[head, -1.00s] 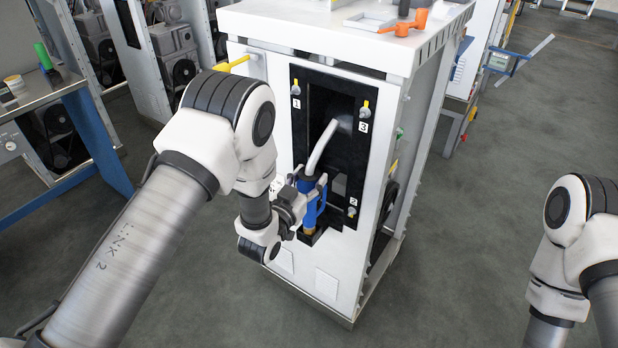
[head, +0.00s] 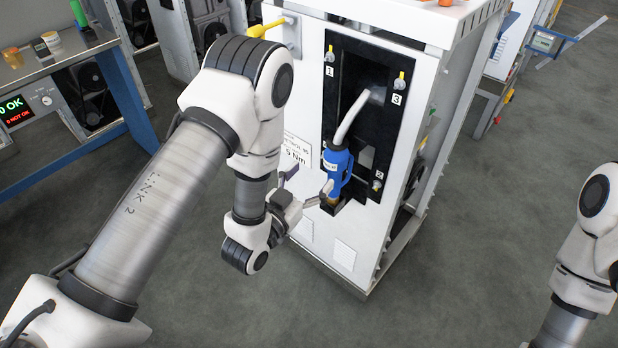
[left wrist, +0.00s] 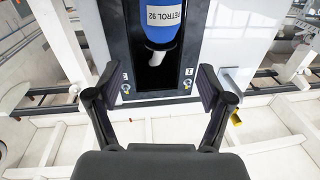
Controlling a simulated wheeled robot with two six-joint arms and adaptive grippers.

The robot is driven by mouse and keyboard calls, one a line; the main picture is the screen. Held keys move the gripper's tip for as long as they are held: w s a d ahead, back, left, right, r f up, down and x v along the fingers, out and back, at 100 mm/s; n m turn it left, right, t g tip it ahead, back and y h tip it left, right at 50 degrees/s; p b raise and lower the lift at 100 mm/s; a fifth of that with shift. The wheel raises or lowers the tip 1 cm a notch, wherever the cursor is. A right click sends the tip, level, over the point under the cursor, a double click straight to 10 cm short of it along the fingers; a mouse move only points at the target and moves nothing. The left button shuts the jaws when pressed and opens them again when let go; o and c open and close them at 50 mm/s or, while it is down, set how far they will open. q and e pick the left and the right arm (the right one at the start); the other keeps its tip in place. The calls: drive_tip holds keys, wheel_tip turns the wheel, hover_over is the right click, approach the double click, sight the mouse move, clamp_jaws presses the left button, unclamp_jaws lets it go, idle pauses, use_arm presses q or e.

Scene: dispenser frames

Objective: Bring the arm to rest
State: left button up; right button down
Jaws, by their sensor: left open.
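The blue nozzle (head: 338,172) sits upright, slightly tilted, in the black holder (head: 336,206) on the dispenser's black front panel (head: 341,66). In the left wrist view the blue nozzle (left wrist: 155,30) carries a PETROL 92 label and lies beyond the fingertips. My left gripper (head: 308,181) is open and empty, just left and in front of the nozzle. It also shows open in the left wrist view (left wrist: 157,88), with nothing between its fingers. My right gripper is out of view.
The white dispenser frame (head: 300,205) stands in front of me. A yellow handle (head: 265,27) juts from its upper left. A workbench (head: 62,62) with a display box (head: 35,115) stands at left. Grey floor (head: 250,310) is clear in front.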

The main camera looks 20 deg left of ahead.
use_arm(q)
drive_tip(key=shift+s, duration=0.2)
idle(0.4)
drive_tip(key=s+a+f+n+g+y+p, duration=0.25)
drive_tip(key=s+a+f+g+p, duration=0.2)
drive_tip(key=s+f+g, duration=0.65)
drive_tip(key=s+a+f+g, duration=0.1)
drive_tip(key=s+f+g, duration=0.2)
drive_tip(key=s, duration=0.5)
drive_tip(key=s+a+f+g+y, duration=0.1)
drive_tip(key=s+f+g, duration=0.2)
drive_tip(key=s, duration=0.6)
wheel_tip(320, 180, down, 3)
drive_tip(key=shift+r+n+g+b, duration=0.2)
drive_tip(key=shift+n+g+b, duration=0.2)
drive_tip(key=shift+n+b, duration=0.05)
drive_tip(key=shift+y, duration=0.25)
